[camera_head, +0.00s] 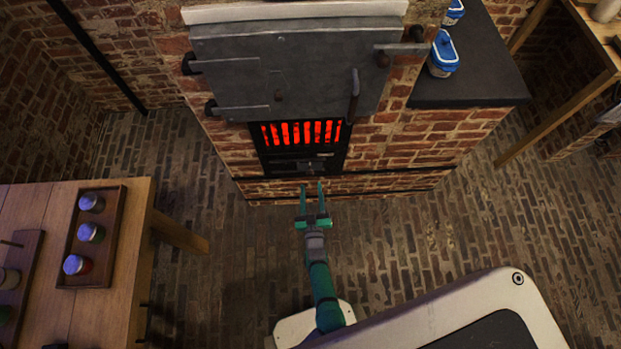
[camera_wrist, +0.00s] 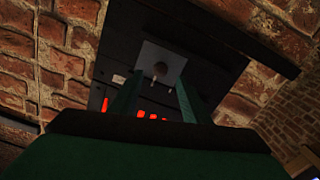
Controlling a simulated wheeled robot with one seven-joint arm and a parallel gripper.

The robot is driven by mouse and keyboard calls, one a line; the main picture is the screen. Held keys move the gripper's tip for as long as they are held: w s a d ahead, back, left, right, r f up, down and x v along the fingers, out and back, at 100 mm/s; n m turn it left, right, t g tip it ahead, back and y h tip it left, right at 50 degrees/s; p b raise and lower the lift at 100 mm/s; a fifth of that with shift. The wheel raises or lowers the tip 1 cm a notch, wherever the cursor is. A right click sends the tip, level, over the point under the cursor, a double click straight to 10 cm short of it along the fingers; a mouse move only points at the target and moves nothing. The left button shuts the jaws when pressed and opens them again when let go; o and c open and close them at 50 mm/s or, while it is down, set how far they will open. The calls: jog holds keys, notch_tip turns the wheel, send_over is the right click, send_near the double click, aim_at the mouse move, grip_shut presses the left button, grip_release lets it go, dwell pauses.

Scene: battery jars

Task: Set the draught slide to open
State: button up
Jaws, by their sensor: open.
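The draught slide (camera_head: 311,166) is a small plate with a knob, set in the black front below the glowing slots of the brick furnace. In the wrist view the slide (camera_wrist: 150,60) is a grey plate with a round knob (camera_wrist: 160,69) near its middle. My gripper (camera_head: 311,186) is open and empty, its two green fingers pointing at the furnace front just below the slide. In the wrist view my gripper (camera_wrist: 156,84) has its fingers on either side of the knob's line, seemingly short of it. I cannot tell whether they touch anything.
Red slots (camera_head: 300,132) glow above the slide, under a grey hinged door (camera_head: 290,75) with a hanging handle. A wooden table (camera_head: 115,290) with a tray of jars (camera_head: 88,202) stands left. The brick floor between is clear.

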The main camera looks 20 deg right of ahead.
aim_at(310, 176)
jog(key=shift+x, duration=2.75)
jog(key=shift+c, duration=0.3)
grip_shut()
